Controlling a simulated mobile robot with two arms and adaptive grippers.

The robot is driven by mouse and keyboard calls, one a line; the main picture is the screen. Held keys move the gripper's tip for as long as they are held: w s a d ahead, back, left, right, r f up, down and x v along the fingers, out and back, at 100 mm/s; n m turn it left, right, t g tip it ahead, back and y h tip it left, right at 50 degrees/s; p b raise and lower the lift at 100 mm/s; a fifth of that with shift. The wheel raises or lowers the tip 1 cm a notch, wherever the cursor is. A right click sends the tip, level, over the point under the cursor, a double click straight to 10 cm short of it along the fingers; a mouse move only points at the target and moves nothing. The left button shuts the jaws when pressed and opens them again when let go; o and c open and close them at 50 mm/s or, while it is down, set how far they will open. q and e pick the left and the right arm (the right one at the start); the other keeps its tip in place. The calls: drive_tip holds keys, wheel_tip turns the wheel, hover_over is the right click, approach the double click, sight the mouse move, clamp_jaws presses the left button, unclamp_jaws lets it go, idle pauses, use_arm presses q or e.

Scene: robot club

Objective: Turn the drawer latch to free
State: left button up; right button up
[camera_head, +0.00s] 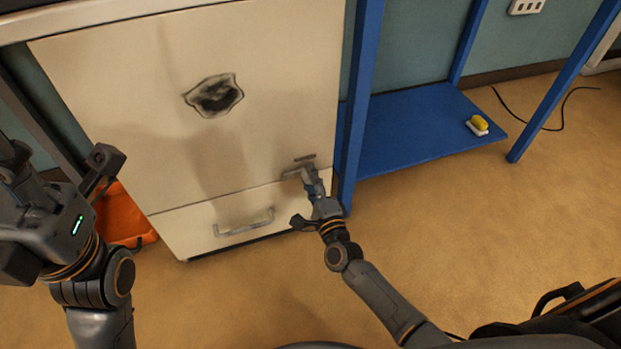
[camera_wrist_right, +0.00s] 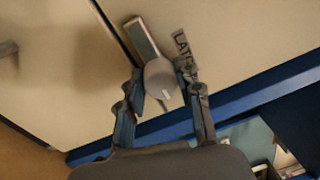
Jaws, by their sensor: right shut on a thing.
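The latch (camera_wrist_right: 160,79) is a grey round knob with a pale bar on the front of the cream cabinet (camera_head: 250,60). Its bar points away from my gripper and lies roughly along the dark seam above the drawer (camera_head: 190,228). Dark lettering stands beside it. My right gripper (camera_wrist_right: 161,80) is shut on the latch knob, one finger on each side. In the head view this gripper (camera_head: 308,176) hides most of the latch. The drawer looks closed and has a metal handle (camera_head: 245,224). My left gripper (camera_head: 20,165) is at the left edge, away from the cabinet; its fingers are unclear.
A blue frame (camera_head: 355,110) stands close on the right of the cabinet, with a low blue shelf (camera_head: 415,130) holding a yellow and white block (camera_head: 478,125). An orange object (camera_head: 122,215) lies on the floor at left. The floor (camera_head: 450,240) in front is mostly clear.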

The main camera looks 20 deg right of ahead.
drive_tip(key=o, duration=1.1)
drive_tip(key=shift+o, duration=0.2)
drive_tip(key=shift+s, duration=0.1)
drive_tip(key=s, duration=1.2)
drive_tip(key=shift+d+f, duration=0.2)
drive_tip(key=shift+f, duration=0.2)
drive_tip(key=shift+w, duration=0.1)
